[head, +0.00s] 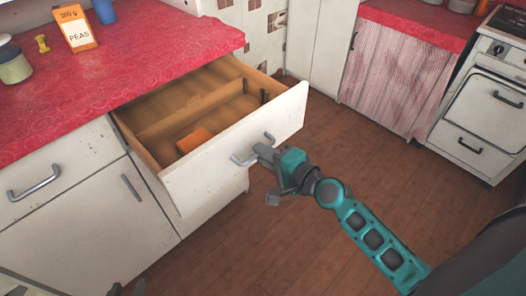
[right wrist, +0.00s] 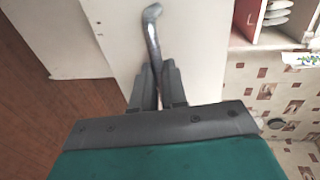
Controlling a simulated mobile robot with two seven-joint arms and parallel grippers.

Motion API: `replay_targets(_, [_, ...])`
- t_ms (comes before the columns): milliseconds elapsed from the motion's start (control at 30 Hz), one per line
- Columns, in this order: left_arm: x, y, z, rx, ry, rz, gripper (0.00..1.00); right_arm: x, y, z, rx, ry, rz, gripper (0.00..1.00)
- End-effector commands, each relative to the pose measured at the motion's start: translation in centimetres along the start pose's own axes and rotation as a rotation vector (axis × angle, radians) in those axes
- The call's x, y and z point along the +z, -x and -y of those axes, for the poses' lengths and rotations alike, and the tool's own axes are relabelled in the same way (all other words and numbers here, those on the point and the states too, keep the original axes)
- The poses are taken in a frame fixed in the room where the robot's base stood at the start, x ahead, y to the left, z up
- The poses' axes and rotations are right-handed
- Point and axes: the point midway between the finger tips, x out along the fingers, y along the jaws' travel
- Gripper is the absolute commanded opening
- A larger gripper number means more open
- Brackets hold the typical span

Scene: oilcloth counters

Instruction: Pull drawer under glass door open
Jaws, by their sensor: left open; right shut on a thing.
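A white drawer (head: 235,150) under the red counter is pulled well out, showing its wooden inside with a divider. An orange item (head: 195,139) lies in it. My right gripper (head: 266,158) is shut on the drawer's metal handle (head: 240,161). In the right wrist view, the handle (right wrist: 152,35) runs down between the fingers (right wrist: 157,85). My left gripper (head: 127,289) shows only as dark tips at the bottom edge, open and away from the drawer. No glass door is clearly visible.
The red counter (head: 110,75) holds a peas box (head: 77,30), a jar (head: 14,65) and a small yellow item (head: 42,43). Another closed drawer (head: 55,170) is at left. A white stove (head: 485,105) stands at right. The brown floor (head: 300,230) is clear.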

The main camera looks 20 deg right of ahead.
Motion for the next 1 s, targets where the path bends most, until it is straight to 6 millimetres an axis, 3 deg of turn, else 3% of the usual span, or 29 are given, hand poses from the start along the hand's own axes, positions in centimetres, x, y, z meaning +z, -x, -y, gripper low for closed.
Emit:
replay_targets(233, [0.0, 0.0, 0.0, 0.0, 0.0, -0.001, 0.43, 0.1, 0.0, 0.0, 0.001, -0.001, 0.002, 0.0])
replay_targets(267, [0.0, 0.0, 0.0, 0.0, 0.0, -0.001, 0.43, 0.1, 0.0, 0.0, 0.001, -0.001, 0.002, 0.14])
replay_targets(500, [0.2, 0.1, 0.0, 0.0, 0.001, 0.003, 0.43, 0.0, 0.0, 0.0, 0.0, -0.001, 0.001, 0.37])
replay_targets(800, [0.4, 0.2, -0.1, 0.001, 0.001, 0.007, 0.43, 0.0, 0.3, -0.1, 0.001, 0.0, 0.0, 0.37])
replay_targets(1000, [0.4, 0.2, -0.1, 0.001, 0.001, 0.007, 0.43, 0.0, 2.7, -0.2, 0.004, 0.003, 0.001, 0.37])
